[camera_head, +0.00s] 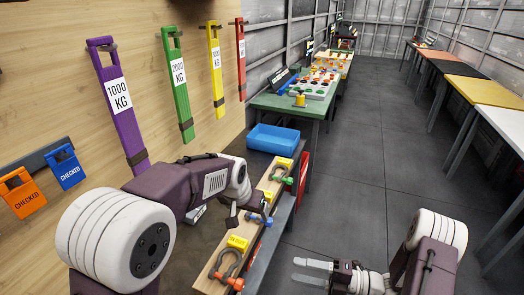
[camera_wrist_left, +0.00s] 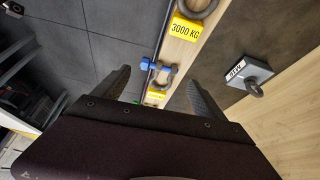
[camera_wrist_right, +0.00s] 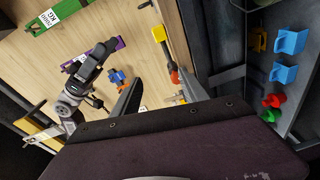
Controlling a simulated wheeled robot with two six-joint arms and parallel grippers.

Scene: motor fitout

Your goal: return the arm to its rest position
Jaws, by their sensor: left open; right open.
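My left gripper (camera_head: 233,215) is open over the wooden board (camera_head: 210,282) on the bench, and nothing shows between its fingers. In the left wrist view its spread fingers (camera_wrist_left: 160,88) flank a grey shackle with a blue pin (camera_wrist_left: 150,65), which lies on the board beyond the fingertips. My right gripper (camera_head: 302,272) is open and empty above the floor, right of the bench. In the right wrist view its fingers (camera_wrist_right: 158,92) are apart with nothing between them. The left arm partly hides the board.
A shackle with an orange pin (camera_head: 230,268) lies at the board's near end. A blue bin (camera_head: 273,139) stands behind. Purple (camera_head: 124,135), green and other slings hang on the wall. A grey plate with an eye bolt (camera_wrist_left: 247,72) lies beside the board. The aisle floor (camera_head: 370,170) is clear.

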